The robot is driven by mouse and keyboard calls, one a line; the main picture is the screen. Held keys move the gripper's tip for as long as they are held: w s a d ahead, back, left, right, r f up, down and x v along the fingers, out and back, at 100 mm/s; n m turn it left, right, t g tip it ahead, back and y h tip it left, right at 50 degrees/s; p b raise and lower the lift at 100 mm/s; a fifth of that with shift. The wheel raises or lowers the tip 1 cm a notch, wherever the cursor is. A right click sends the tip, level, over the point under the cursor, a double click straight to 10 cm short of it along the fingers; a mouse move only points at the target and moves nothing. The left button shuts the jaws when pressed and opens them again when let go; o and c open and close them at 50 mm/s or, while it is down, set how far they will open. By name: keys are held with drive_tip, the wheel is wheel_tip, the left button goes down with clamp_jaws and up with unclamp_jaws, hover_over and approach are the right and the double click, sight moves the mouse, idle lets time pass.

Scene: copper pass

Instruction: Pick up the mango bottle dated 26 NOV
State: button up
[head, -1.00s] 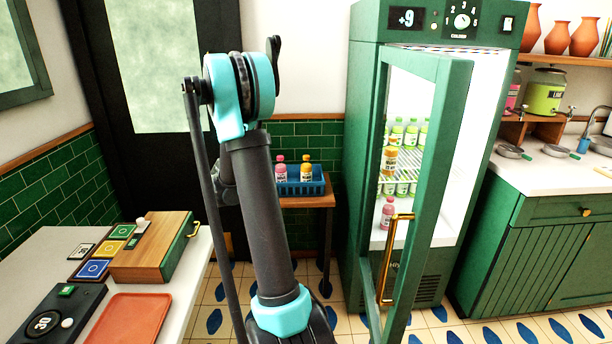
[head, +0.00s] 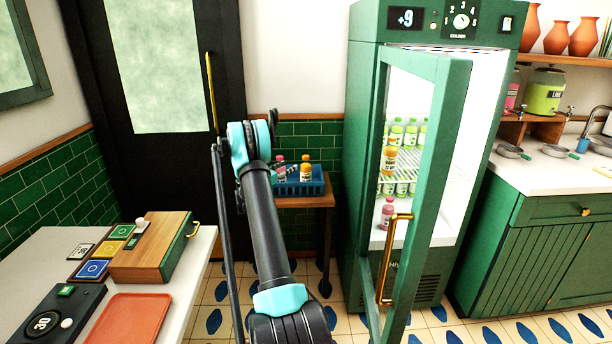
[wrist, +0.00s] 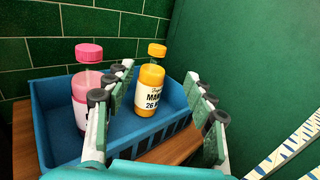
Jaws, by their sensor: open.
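The mango bottle (wrist: 148,92) is yellow-orange with an orange cap. A pink bottle (wrist: 84,88) with a pink cap stands to its left in the same crate. My gripper (wrist: 157,76) is open and empty. In the wrist view the mango bottle appears between its fingers, farther off; the left finger overlaps the pink bottle. The head view mostly hides my gripper behind my arm.
The crate (head: 292,187) sits on a small wooden table (head: 325,200) against green tiles. A green fridge (head: 365,110) stands right of it, door open, with several bottles inside, including an orange one (head: 389,160). A counter with a red tray (head: 130,322) is at left.

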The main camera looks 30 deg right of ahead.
sight(304, 159)
drive_tip(key=x, duration=0.8)
drive_tip(key=shift+w+f+x, duration=0.1)
drive_tip(key=shift+f+x, duration=0.05)
drive_tip(key=shift+x, duration=0.75)
drive_tip(key=shift+w+f+x, duration=0.1)
drive_tip(key=shift+x, duration=0.75)
drive_tip(key=shift+w+f+x, duration=0.15)
drive_tip(key=shift+x, duration=0.75)
clamp_jaws()
